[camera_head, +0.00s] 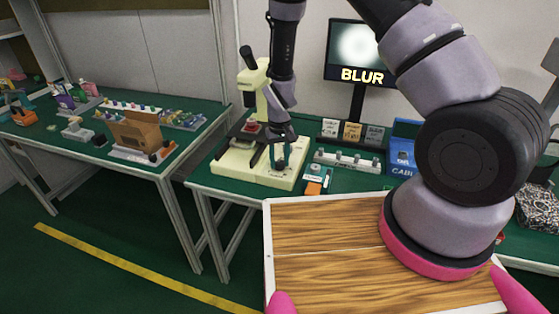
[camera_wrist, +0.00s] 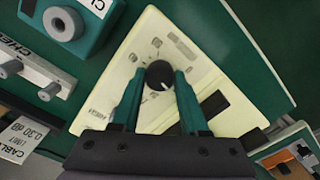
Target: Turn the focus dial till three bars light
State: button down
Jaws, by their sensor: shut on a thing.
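The focus dial (camera_wrist: 159,75) is a round black knob with a pale pointer mark, on the cream base (camera_wrist: 142,66) of the microscope. In the wrist view my gripper (camera_wrist: 158,82) has its two teal fingers on either side of the dial, shut on it. The monitor (camera_head: 358,52) behind shows a whitish blurred disc and the word BLUR. I cannot make out lit bars.
Another green bench (camera_head: 60,140) with several items stands at the left.

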aim_at(280, 162)
jog(key=m, duration=0.5)
jog(key=shift+m, duration=2.6)
jog(key=shift+c, duration=2.1)
grip_release()
jog(key=shift+r, duration=0.1)
notch_tip(280, 162, up, 11)
